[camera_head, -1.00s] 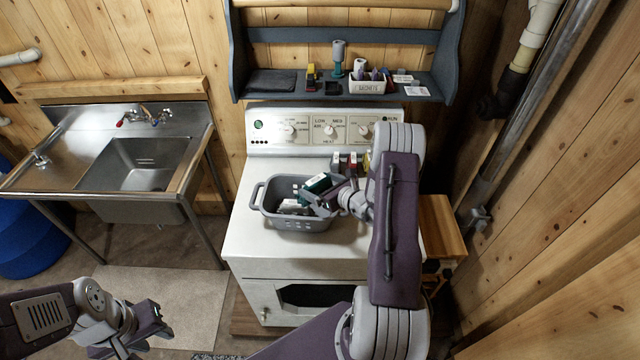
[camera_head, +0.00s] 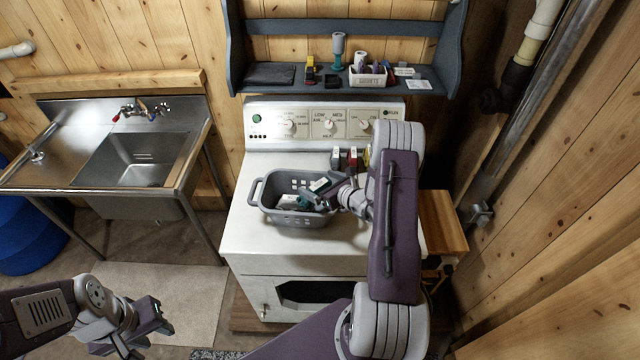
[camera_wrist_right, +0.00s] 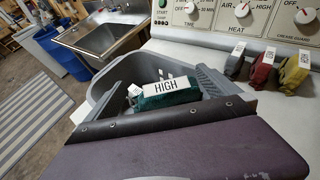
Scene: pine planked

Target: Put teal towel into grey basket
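The teal towel (camera_wrist_right: 165,92), a bundle with a white label reading HIGH, lies inside the grey basket (camera_wrist_right: 100,83) in the right wrist view. In the head view the towel (camera_head: 318,185) is partly covered by my right gripper (camera_head: 318,197). The basket (camera_head: 262,212) stands on the white stove top. My right gripper reaches into the basket from the right; its fingers look spread, with the towel beyond and between them. My left gripper (camera_head: 150,325) hangs low at the left, away from the basket, apparently open and empty.
Grey, red and yellow labelled bundles (camera_head: 352,158) stand at the back of the stove, right of the basket. A blue shelf (camera_head: 290,85) hangs above the control panel. A steel sink (camera_head: 135,160) is at the left. A wooden stool (camera_head: 440,222) stands right of the stove.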

